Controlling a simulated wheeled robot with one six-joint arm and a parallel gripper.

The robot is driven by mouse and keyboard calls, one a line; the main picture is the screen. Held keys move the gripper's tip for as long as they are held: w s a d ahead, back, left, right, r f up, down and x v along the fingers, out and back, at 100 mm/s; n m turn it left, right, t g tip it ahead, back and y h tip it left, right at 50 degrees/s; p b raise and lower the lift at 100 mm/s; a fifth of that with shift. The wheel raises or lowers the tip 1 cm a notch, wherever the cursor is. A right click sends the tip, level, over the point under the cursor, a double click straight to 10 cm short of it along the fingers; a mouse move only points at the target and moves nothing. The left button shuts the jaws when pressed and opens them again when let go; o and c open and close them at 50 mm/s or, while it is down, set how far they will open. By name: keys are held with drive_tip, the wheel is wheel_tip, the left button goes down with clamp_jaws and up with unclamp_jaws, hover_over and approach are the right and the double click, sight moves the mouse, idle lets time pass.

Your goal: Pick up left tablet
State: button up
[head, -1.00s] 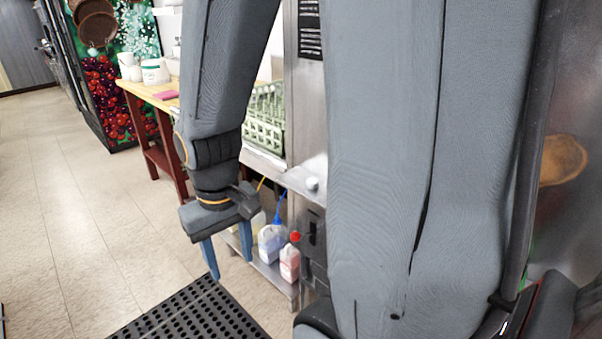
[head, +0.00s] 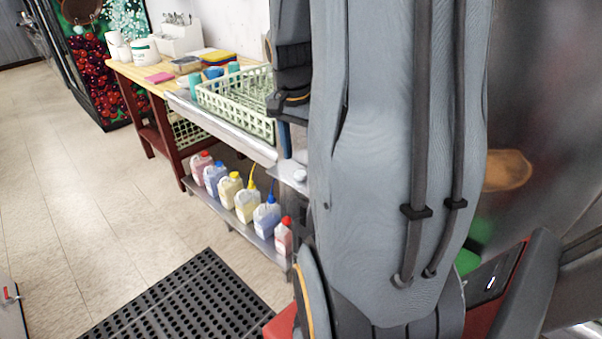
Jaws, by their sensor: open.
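I cannot make out a tablet for certain in the head view. My gripper (head: 291,139) is partly in view beside the right end of the dish rack, pointing down. One blue-grey finger shows clearly, and my own arm hides much of the rest. The gripper is open, and I see nothing between its fingers.
A pale green dish rack (head: 222,107) sits on the metal counter. Several jugs (head: 246,203) stand on the shelf below. A wooden table (head: 135,77) holds a pink flat item (head: 159,77) and white tubs (head: 144,52). A black perforated mat (head: 190,305) lies on the open floor.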

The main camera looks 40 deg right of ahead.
sight(300, 173)
drive_tip(key=shift+w+d+f+p, duration=0.1)
drive_tip(key=shift+f+p, duration=0.2)
drive_tip(key=shift+f, duration=0.6)
drive_tip(key=shift+w+d+f+p, duration=0.15)
drive_tip(key=shift+f+p, duration=0.15)
drive_tip(key=shift+f, duration=0.65)
drive_tip(key=shift+w+d+f+p, duration=0.1)
drive_tip(key=shift+f+p, duration=0.2)
drive_tip(key=shift+f, duration=0.6)
drive_tip(key=c, duration=1.1)
